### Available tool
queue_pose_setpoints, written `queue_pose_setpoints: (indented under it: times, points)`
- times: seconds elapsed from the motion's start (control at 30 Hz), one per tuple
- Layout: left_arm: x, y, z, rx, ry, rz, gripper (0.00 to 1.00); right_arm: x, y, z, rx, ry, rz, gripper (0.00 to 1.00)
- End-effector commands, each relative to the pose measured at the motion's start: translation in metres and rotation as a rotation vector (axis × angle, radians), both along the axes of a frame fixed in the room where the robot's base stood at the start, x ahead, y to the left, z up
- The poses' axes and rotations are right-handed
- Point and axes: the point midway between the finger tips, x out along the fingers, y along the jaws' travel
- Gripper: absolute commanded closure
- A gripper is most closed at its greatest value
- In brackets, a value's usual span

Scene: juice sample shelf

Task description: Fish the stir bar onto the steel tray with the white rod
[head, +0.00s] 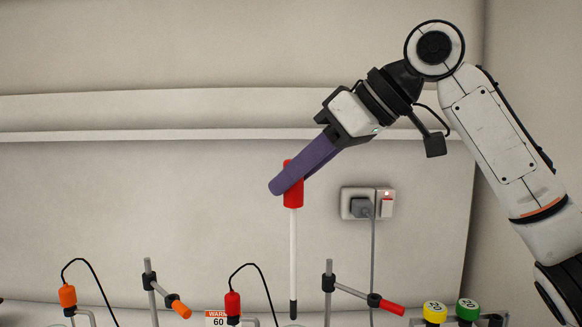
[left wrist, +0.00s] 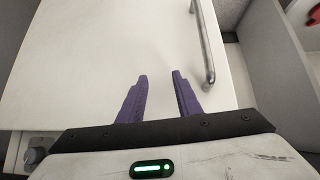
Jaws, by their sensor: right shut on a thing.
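My right gripper (head: 284,186) is shut on the red handle of the white rod (head: 293,250). The rod hangs upright in the head view, with a dark lower tip (head: 293,309) near the bottom edge. Nothing can be seen hanging from the tip at this size. The stir bar and the steel tray do not show in either view. My left gripper (left wrist: 158,78) shows in the left wrist view, with its two purple fingers apart and nothing between them, in front of a white panel with a metal bar handle.
A wall socket (head: 358,204) is behind. The air around the rod is clear.

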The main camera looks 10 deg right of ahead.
Motion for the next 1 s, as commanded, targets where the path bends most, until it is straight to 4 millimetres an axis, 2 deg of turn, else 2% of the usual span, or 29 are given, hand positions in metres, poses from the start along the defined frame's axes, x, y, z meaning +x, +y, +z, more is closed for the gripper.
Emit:
queue_pose_setpoints:
  times: [0.23,0.4,0.6,1.0]
  points:
    - [-0.004,-0.001,-0.002,-0.001,0.008,-0.001,0.69,0.000,-0.001,-0.031,-0.002,0.003,-0.001,1.00]
    - [-0.004,-0.001,-0.016,-0.002,0.007,0.000,0.69,0.000,0.000,-0.055,0.000,0.002,0.002,1.00]
    - [-0.004,-0.001,-0.026,-0.003,0.007,0.000,0.69,0.000,0.000,-0.073,0.000,0.002,0.000,1.00]
    - [0.001,-0.002,-0.028,-0.002,-0.002,-0.001,0.69,0.000,0.000,-0.083,0.000,0.001,-0.001,1.00]
